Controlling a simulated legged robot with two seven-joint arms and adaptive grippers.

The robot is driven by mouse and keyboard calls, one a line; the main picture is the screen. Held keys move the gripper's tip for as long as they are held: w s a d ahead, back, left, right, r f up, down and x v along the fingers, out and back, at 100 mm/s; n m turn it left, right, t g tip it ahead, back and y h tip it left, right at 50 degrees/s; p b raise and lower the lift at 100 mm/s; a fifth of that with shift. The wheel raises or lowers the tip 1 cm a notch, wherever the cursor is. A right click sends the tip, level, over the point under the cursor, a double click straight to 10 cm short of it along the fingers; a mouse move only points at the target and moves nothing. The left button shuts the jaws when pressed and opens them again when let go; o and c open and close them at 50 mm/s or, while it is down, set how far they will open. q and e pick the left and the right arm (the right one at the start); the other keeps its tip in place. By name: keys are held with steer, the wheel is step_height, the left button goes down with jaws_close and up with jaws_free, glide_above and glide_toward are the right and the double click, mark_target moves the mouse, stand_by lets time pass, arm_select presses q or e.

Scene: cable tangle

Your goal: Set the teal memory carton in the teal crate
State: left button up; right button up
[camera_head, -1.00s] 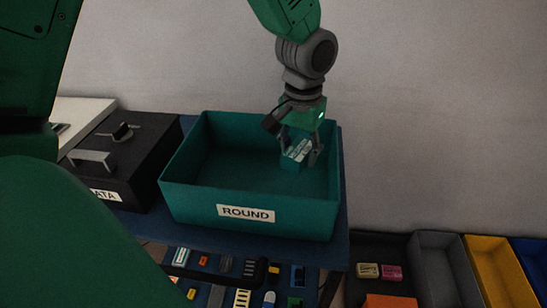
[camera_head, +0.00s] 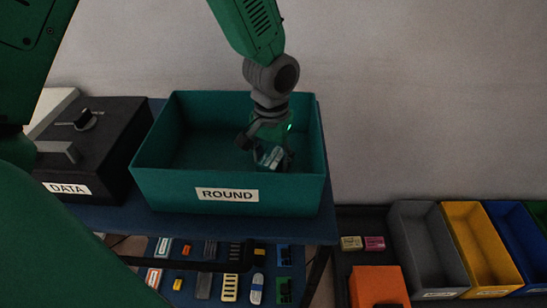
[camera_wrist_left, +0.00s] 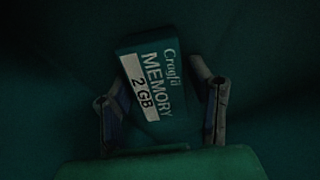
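The teal crate (camera_head: 160,185), labelled ROUND, stands open-topped on the blue table. My left gripper (camera_head: 271,160) reaches down into its right part from above. The memory carton (camera_head: 268,156), teal with a white label band, is between its fingers, inside the crate walls. In the left wrist view the carton (camera_wrist_left: 155,85) reads "MEMORY 2 GB" and sits slightly tilted. Whether the carton's underside touches the crate floor is hidden. My right gripper is not in view.
A black box (camera_head: 115,150) labelled DATA stands left of the crate. Below are several small parts (camera_head: 230,288). At the lower right are grey (camera_head: 425,245), yellow (camera_head: 480,245) and blue (camera_head: 525,240) bins and an orange box (camera_head: 378,285). The crate's left part is empty.

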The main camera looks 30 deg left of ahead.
mark_target(273, 155)
arm_select(q)
steer(key=shift+d+r, duration=0.2)
steer(key=shift+d, duration=0.35)
steer(key=shift+w+d+r, duration=0.1)
steer(key=shift+d+r, duration=0.05)
steer(key=shift+r, duration=0.15)
step_height(273, 155, up, 11)
steer(key=p, duration=0.3)
steer(key=shift+r, duration=0.15)
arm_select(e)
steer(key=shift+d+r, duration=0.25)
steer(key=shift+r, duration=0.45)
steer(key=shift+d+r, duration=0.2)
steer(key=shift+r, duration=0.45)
